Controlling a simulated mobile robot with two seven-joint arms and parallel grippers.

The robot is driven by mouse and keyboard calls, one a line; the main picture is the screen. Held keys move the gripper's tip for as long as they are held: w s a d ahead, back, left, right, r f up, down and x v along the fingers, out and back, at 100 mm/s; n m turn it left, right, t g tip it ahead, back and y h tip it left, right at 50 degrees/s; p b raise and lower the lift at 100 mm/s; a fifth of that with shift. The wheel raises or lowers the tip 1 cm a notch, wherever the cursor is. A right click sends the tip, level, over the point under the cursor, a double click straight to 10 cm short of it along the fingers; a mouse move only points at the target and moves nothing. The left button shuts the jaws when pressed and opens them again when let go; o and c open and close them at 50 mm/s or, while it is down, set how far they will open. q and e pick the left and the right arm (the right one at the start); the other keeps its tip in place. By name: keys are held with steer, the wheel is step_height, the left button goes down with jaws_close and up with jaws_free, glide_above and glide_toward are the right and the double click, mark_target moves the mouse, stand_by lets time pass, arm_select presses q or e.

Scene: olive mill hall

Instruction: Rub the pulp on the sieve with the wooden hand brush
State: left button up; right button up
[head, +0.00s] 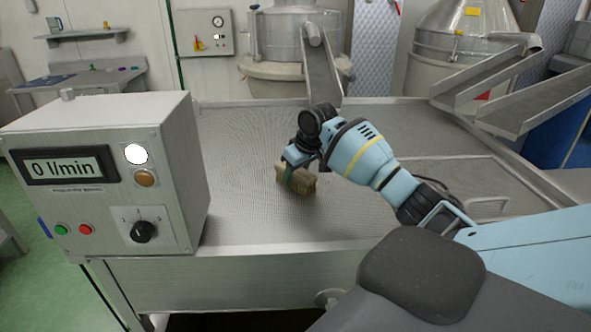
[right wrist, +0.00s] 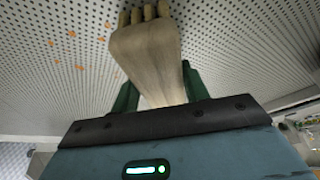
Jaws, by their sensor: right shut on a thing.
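The wooden hand brush (head: 303,183) is in my right gripper (head: 297,172), low over the middle of the sieve (head: 240,150). In the right wrist view the pale brush body (right wrist: 147,52) sits between the two green fingers, which are shut on it. Its bristle tufts point away from the wrist towards the perforated sieve (right wrist: 230,45). I cannot tell whether they touch it. Small orange bits of pulp (right wrist: 80,66) lie scattered on the sieve, left of the brush in that view. My left gripper is not in view.
A control box (head: 100,170) reading 0 l/min stands at the sieve's left side. A metal chute (head: 322,70) comes down at the back edge, and another trough (head: 490,75) is at the back right. The sieve surface around the brush is largely clear.

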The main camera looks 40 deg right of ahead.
mark_target(307, 180)
steer(key=shift+s+a+f, duration=0.1)
steer(key=shift+s+a, duration=0.55)
steer(key=shift+s, duration=0.15)
steer(key=shift+s+a, duration=1.1)
steer(key=shift+s, duration=0.2)
steer(key=shift+d, duration=0.1)
steer(key=shift+s+d, duration=0.75)
steer(key=shift+d, duration=0.1)
steer(key=shift+w, duration=0.1)
steer(key=shift+w+d+b, duration=0.3)
steer(key=shift+w+d, duration=0.55)
steer(key=shift+w, duration=0.15)
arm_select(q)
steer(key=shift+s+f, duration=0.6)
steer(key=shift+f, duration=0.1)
arm_select(e)
steer(key=shift+w+d, duration=0.2)
steer(key=shift+w, duration=0.05)
